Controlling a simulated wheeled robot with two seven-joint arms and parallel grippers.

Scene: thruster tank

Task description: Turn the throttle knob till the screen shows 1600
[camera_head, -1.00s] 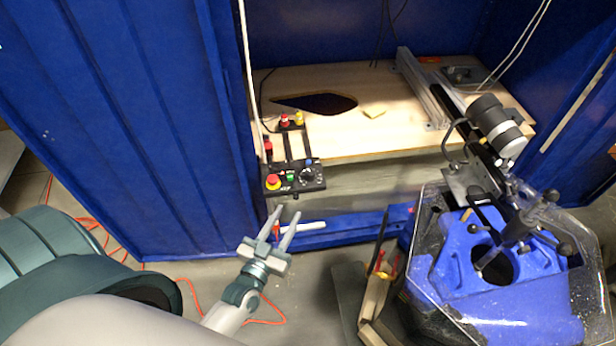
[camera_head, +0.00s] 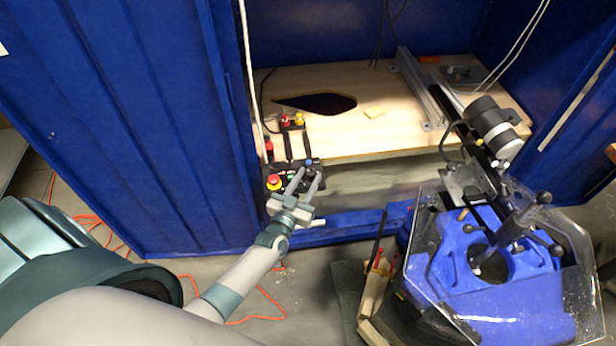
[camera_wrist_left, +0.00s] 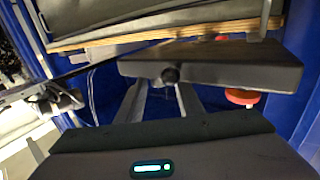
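The black control box (camera_head: 284,168) is fixed at the front left edge of the wooden bench, with a red stop button (camera_head: 274,183). In the head view my left gripper (camera_head: 306,177) is open in front of the box's right part, its fingers covering much of the throttle knob area. In the left wrist view the box (camera_wrist_left: 225,62) is ahead, with a dark round knob (camera_wrist_left: 170,75) on its near edge. The open fingers (camera_wrist_left: 163,97) point toward that knob, one on each side, and I see no grip on it. No readable screen number shows. My right gripper is out of view.
Blue walls (camera_head: 130,120) surround the wooden bench (camera_head: 385,135). A blue tank-like unit with a clear cover (camera_head: 435,270) stands at the right. Orange cable (camera_head: 265,305) lies on the floor. Room is free below the control box.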

